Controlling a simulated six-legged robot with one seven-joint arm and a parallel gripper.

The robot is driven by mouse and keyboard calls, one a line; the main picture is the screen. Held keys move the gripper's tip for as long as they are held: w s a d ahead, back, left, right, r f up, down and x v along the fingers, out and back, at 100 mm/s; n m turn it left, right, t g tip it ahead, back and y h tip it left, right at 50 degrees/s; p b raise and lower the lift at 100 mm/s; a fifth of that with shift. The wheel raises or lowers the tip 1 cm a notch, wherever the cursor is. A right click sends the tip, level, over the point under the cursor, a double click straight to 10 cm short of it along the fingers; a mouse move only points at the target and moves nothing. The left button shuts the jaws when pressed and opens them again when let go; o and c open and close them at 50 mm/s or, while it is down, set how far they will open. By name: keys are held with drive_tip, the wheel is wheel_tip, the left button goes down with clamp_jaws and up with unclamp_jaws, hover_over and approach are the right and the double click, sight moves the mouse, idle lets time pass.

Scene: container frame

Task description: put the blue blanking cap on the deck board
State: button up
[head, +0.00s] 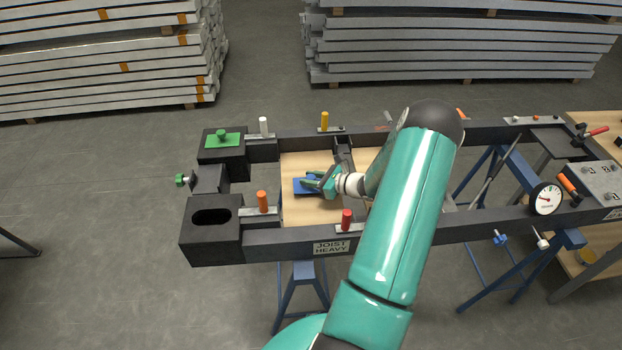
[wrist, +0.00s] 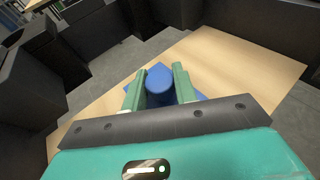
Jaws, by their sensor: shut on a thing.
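The blue blanking cap (wrist: 160,79) has a round knob on a flat square plate. In the wrist view my gripper (wrist: 159,84) has its two green fingers on either side of the knob, shut on it. In the head view the cap's blue plate (head: 303,187) shows at the tip of my gripper (head: 318,183), over the pale wooden deck board (head: 306,212). The cap looks flat and low over the board, but I cannot tell whether it touches. My arm hides the right part of the board.
A dark frame surrounds the board. Its left end has a green cap (head: 222,139) on one block and an open slot (head: 211,216) in another. Orange (head: 262,201), red (head: 347,219), white (head: 263,126) and yellow (head: 325,120) handles stand along the rails. A gauge (head: 546,199) is at right.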

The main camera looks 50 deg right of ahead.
drive_tip(key=shift+f, duration=0.2)
drive_tip(key=o, duration=1)
drive_tip(key=shift+r, duration=0.1)
drive_tip(key=shift+s+r, duration=0.1)
drive_tip(key=shift+r, duration=0.05)
drive_tip(key=v, duration=1.1)
drive_tip(key=shift+s+d+r, duration=0.1)
drive_tip(key=shift+s, duration=0.25)
